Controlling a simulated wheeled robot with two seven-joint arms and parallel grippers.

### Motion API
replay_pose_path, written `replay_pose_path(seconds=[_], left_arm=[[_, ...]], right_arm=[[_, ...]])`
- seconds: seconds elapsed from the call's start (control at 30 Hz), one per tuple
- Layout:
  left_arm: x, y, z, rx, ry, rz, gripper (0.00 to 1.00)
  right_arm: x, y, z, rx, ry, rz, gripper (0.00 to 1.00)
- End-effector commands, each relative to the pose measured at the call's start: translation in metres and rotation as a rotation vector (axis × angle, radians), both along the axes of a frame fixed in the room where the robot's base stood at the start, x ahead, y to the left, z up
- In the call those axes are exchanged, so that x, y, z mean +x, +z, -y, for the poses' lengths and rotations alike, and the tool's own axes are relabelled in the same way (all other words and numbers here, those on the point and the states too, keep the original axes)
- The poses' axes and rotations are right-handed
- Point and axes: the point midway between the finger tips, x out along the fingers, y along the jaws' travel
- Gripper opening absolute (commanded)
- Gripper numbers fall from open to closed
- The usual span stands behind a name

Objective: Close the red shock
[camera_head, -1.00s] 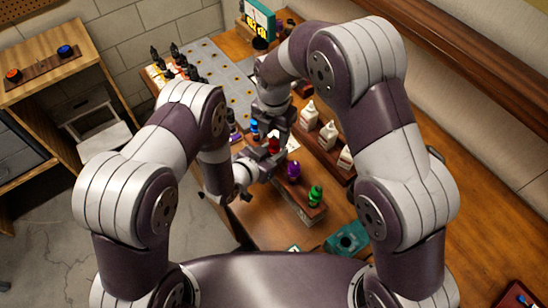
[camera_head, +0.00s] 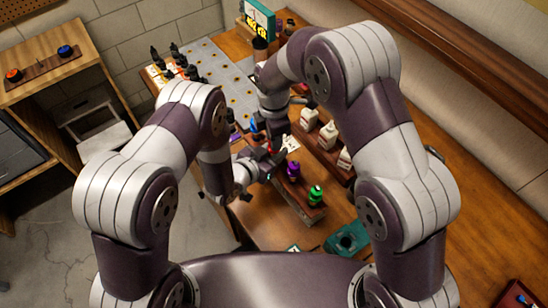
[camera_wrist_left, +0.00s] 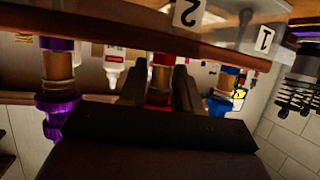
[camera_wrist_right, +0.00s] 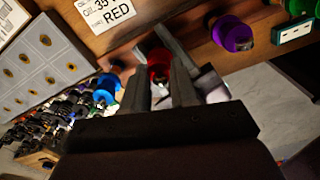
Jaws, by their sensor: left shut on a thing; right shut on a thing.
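The red shock stands in the row between the blue and purple ones. In the left wrist view its red collar and tan shaft (camera_wrist_left: 160,78) are between the fingers of my left gripper (camera_wrist_left: 158,88), which is shut on it from the side. In the right wrist view a red round part of the shock (camera_wrist_right: 158,66) is between the fingers of my right gripper (camera_wrist_right: 160,84), which is shut on it. In the head view the grippers meet at the shock and hide most of it.
A blue shock (camera_wrist_left: 219,103) and a purple shock (camera_head: 293,169) stand beside the red one, with a green shock (camera_head: 315,195) further along. White bottles (camera_head: 328,135) stand in a rack to the right.

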Motion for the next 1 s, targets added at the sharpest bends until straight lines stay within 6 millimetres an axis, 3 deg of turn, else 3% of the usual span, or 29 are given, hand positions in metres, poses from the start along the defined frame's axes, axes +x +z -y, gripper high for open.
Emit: replay_pose_path(seconds=[0.4,0.6,0.67,0.8,0.83,0.9,1.0], left_arm=[[0.0,0.0001,0.0002,0.0,-0.001,0.0,0.0],[-0.0001,0.0001,0.0002,0.0,-0.001,0.0,0.0],[-0.0001,0.0001,0.0002,0.0,-0.001,0.0,0.0],[-0.0002,0.0,0.0002,0.0,-0.001,0.0,0.0],[-0.0002,0.0,0.0002,0.0,-0.001,0.0,0.0],[-0.0002,0.0,0.0002,0.0,-0.001,0.0,0.0],[-0.0001,0.0,0.0002,0.0,-0.001,0.0,0.0]], right_arm=[[0.0012,-0.0008,0.0003,-0.006,-1.759,0.001,0.0],[0.0013,-0.001,0.0006,-0.007,-2.442,0.0,0.0],[0.0014,-0.0009,0.0007,-0.008,-2.566,-0.001,0.0],[0.0014,-0.001,0.0007,-0.008,-2.569,0.0,0.0],[0.0014,-0.001,0.0007,-0.008,-2.569,0.0,0.3],[0.0014,-0.0011,0.0007,-0.008,-2.568,0.0,0.53],[0.0012,-0.0012,0.0007,-0.009,-2.568,0.001,0.57]])
